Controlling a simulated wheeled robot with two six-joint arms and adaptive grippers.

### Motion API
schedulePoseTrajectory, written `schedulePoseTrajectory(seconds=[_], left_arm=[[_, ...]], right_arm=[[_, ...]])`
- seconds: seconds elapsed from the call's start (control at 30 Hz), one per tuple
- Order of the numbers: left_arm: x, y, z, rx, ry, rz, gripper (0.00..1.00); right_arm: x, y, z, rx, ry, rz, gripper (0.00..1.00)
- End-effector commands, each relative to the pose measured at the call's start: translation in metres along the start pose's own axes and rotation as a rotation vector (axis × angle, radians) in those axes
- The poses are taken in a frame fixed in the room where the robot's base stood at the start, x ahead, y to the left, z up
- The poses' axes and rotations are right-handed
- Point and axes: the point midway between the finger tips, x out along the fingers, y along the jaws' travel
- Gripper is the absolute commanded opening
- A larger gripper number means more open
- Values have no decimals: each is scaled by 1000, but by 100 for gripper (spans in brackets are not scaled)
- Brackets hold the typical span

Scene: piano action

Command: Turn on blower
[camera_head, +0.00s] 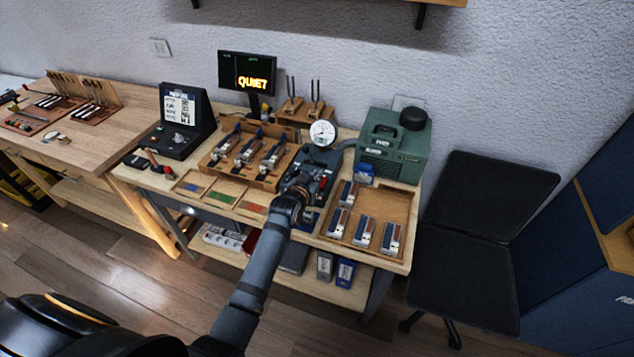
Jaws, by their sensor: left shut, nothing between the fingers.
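The blower appears to be the green box (392,150) with a black knob-like cap at the back right of the workbench. A grey hose joins it to a dark test unit (325,160) with a round white gauge (322,133). A small red part shows at the unit's right side. My left gripper (303,183) is shut and empty, over the front of the dark unit. It hides part of that unit, and I cannot tell if it touches it. No switch on the blower can be made out. My right gripper is out of view.
A wooden tray (408,212) with several metal-and-wood pieces lies right of my gripper. Another tray (213,163) with similar pieces lies left. A monitor (247,71) reads something like "QUIET". A black chair (470,240) stands right of the bench. Open floor lies at the front left.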

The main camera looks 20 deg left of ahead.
Motion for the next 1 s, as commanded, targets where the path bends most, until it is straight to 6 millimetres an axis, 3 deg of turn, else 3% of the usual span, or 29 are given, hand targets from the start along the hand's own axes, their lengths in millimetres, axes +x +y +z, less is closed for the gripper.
schedulePoseTrajectory(seconds=[0.1, 0.2, 0.4, 0.77, 0.87, 1.0], left_arm=[[20, 0, 3, 1, -3, 0, 0], [22, 0, 21, 0, -4, -1, 0], [26, 0, 37, -1, -1, 0, 0], [27, 0, 40, 0, 0, 0, 0], [30, 0, 58, 0, 4, 0, 0], [28, 0, 50, 0, 4, 0, 0]], right_arm=[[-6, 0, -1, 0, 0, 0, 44], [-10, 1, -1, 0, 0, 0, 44], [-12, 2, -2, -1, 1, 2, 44], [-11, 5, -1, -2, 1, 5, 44], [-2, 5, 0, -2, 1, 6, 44], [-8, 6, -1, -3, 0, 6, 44]])
